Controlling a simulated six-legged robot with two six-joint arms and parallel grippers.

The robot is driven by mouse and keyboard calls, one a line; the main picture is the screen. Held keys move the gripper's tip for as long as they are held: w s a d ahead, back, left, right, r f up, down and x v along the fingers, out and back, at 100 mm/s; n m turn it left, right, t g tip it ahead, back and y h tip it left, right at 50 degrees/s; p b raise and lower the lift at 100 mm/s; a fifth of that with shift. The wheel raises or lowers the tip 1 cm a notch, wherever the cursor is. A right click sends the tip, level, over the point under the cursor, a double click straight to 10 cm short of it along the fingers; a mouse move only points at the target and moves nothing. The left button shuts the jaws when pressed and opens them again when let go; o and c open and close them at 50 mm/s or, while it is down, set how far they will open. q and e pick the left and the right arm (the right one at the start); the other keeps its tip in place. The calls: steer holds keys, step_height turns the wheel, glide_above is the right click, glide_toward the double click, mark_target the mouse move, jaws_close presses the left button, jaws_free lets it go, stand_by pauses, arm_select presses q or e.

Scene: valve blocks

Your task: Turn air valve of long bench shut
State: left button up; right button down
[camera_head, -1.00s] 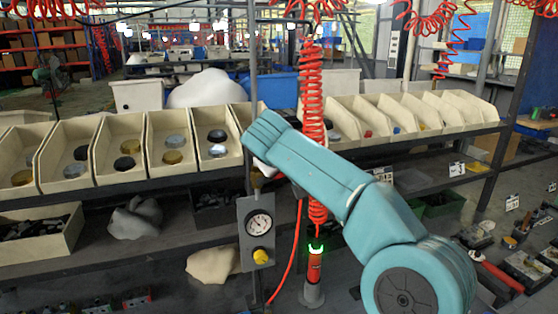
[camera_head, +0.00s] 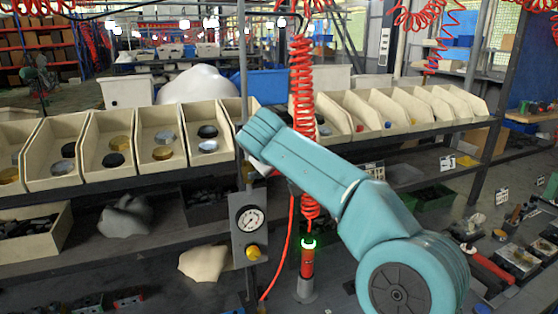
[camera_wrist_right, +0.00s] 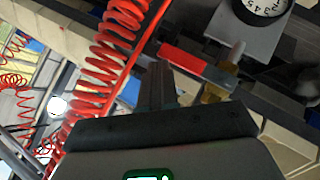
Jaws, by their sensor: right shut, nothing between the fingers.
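An air valve with a red flat lever (camera_wrist_right: 195,62) and a brass body (camera_wrist_right: 214,93) shows in the right wrist view, beside the grey gauge panel. My right gripper (camera_wrist_right: 158,80) is shut and empty, its dark fingers left of the lever. They look close to the lever's end; I cannot tell whether they touch. In the head view my teal right arm hides most of the valve and the gripper. The grey panel (camera_head: 237,240) below carries a round gauge (camera_head: 250,219) and a yellow knob (camera_head: 253,252). My left gripper is not in view.
A coiled red hose (camera_head: 302,90) hangs just behind my right arm; its coils also fill the left of the wrist view (camera_wrist_right: 115,45). Shelves with beige bins (camera_head: 107,150) run across behind.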

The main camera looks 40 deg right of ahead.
steer(key=b+v, duration=0.1)
steer(key=v, duration=1.5)
steer(key=shift+a+b, duration=0.15)
steer(key=shift+b, duration=0.15)
steer(key=shift+r, duration=0.1)
